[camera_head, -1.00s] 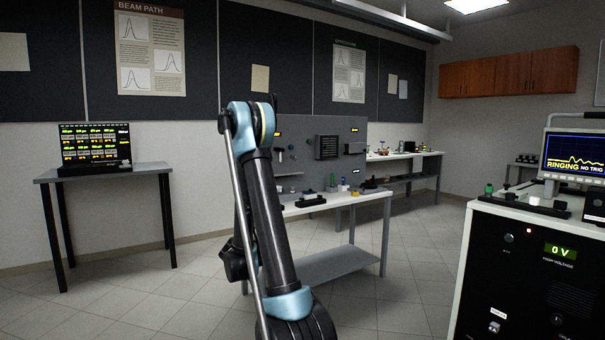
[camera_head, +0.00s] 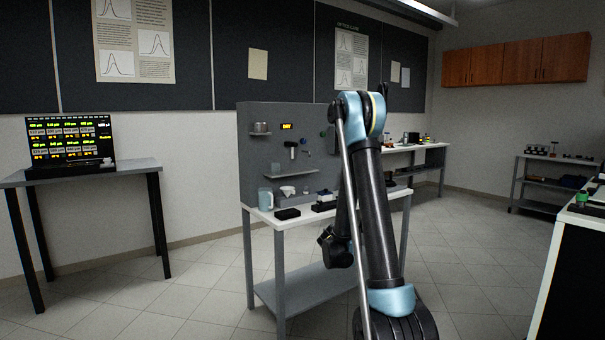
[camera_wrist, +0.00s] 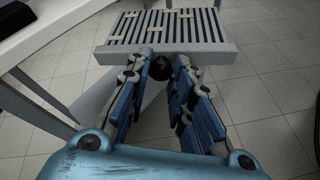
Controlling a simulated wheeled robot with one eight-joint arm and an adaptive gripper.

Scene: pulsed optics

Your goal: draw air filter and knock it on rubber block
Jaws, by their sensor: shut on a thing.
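The air filter (camera_wrist: 125,48), a pale grey slatted panel with a thick front edge and a few beige flecks, hangs level ahead of my gripper (camera_wrist: 159,70) in the wrist view. My gripper is shut on the filter's round black knob (camera_wrist: 160,67), with blue-padded fingers on both sides. In the head view my arm hides the gripper and filter. A low black block (camera_head: 287,214) lies at the front left of the bench; I cannot tell whether it is the rubber block.
The bench (camera_head: 290,223) has a grey back panel (camera_head: 262,170), a jug (camera_head: 265,199) and small parts. A display table (camera_head: 85,172) stands left. A white-topped cabinet (camera_head: 585,215) stands at the right edge. Tiled floor is open between them.

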